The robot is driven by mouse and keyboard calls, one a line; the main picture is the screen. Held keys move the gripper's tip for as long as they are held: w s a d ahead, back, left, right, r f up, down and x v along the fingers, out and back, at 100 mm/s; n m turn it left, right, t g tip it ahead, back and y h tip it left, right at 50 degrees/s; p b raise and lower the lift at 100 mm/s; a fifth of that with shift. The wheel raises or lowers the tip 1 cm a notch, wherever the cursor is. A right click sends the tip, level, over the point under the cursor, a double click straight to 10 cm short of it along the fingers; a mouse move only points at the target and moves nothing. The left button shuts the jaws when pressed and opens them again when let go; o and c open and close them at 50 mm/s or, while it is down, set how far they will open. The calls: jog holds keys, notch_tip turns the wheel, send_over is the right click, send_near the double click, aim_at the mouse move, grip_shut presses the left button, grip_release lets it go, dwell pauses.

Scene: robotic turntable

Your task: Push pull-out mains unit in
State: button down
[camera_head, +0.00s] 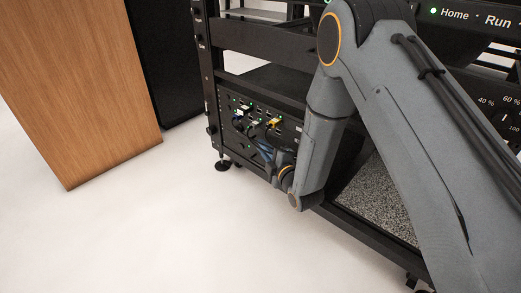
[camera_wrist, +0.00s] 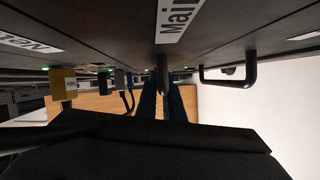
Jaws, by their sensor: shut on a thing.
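The mains unit, marked "Main..." on a white label, shows its dark front panel close up in the wrist view (camera_wrist: 180,18). A dark handle (camera_wrist: 163,72) stands out from this panel beside the label. My gripper (camera_wrist: 164,98) has its dark blue fingers on either side of this handle and is shut on it. In the head view my gripper (camera_head: 268,152) is low at the rack's front, beside the connector panel, partly hidden by my own wrist. How far the unit stands out of the rack cannot be told.
A second black handle (camera_wrist: 230,75) is to the right in the wrist view. Yellow (camera_wrist: 63,84) and grey plugs with cables are to the left. The rack (camera_head: 208,75) has a connector panel (camera_head: 240,108) with green lights. A wooden panel (camera_head: 85,90) stands left; the white floor is clear.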

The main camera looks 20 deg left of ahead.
jog(key=c, duration=1.9)
grip_release()
jog(key=shift+w+d, duration=0.2)
jog(key=shift+w, duration=0.1)
jog(key=shift+s+a, duration=0.1)
jog(key=shift+s, duration=0.05)
jog(key=p+v, duration=0.3)
jog(key=v, duration=0.4)
jog(key=shift+s+d+p, duration=0.25)
jog(key=shift+s+p, duration=0.05)
